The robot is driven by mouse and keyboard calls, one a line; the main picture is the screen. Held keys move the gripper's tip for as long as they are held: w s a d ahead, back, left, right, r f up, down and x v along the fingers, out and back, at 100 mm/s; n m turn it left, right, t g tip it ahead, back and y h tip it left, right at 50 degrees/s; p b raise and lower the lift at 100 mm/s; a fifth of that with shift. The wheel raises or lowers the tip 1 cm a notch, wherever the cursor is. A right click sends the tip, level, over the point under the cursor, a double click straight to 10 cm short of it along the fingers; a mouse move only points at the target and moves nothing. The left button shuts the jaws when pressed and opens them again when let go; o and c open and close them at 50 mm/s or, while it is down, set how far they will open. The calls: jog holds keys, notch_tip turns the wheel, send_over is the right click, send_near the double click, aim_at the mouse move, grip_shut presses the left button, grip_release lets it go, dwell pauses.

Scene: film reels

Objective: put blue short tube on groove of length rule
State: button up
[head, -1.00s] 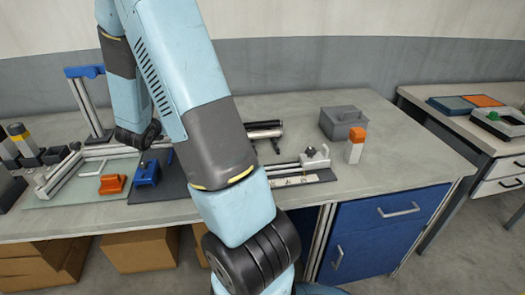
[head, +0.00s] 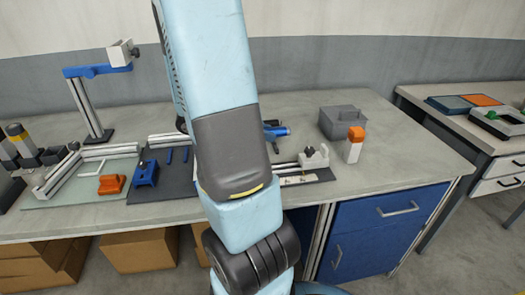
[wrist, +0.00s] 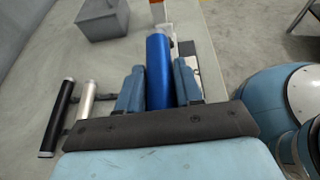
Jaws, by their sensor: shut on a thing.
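A blue short tube (wrist: 158,72) is held between the two light-blue fingers of my gripper (wrist: 158,88) in the wrist view. Its pale end points away from me. In the head view my arm hides most of the gripper, and a blue piece (head: 276,131) shows just right of the arm. The length rule (head: 305,177) lies near the bench front with a white block and dark knob at its right end. My arm covers its left part. In the wrist view part of the rule (wrist: 187,48) lies beyond and right of the tube, and its groove is not clear.
A black tube (wrist: 58,117) and a silver tube (wrist: 87,104) lie on a rack left of my gripper. A grey box (head: 342,121) and an orange-capped white block (head: 354,146) stand to the right. A blue-armed stand (head: 88,100) is at the left.

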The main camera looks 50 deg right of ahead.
jog(key=shift+s+a+m+y, duration=0.2)
jog(key=shift+s+m+y, duration=0.1)
jog(key=shift+s, duration=0.4)
jog(key=shift+g, duration=0.3)
jog(key=w+d+f, duration=0.8)
jog(key=w, duration=0.1)
jog(key=shift+w+d, duration=0.1)
jog(key=shift+d, duration=0.1)
jog(key=shift+w+d+f, duration=0.4)
jog(key=shift+d+f, duration=0.05)
jog(key=shift+f, duration=0.3)
jog(key=shift+w+d+f, duration=0.1)
jog(key=shift+w+f, duration=0.05)
jog(key=shift+f, duration=1.4)
jog(key=shift+f, duration=0.1)
jog(key=o, duration=1.1)
jog(key=shift+f, duration=0.1)
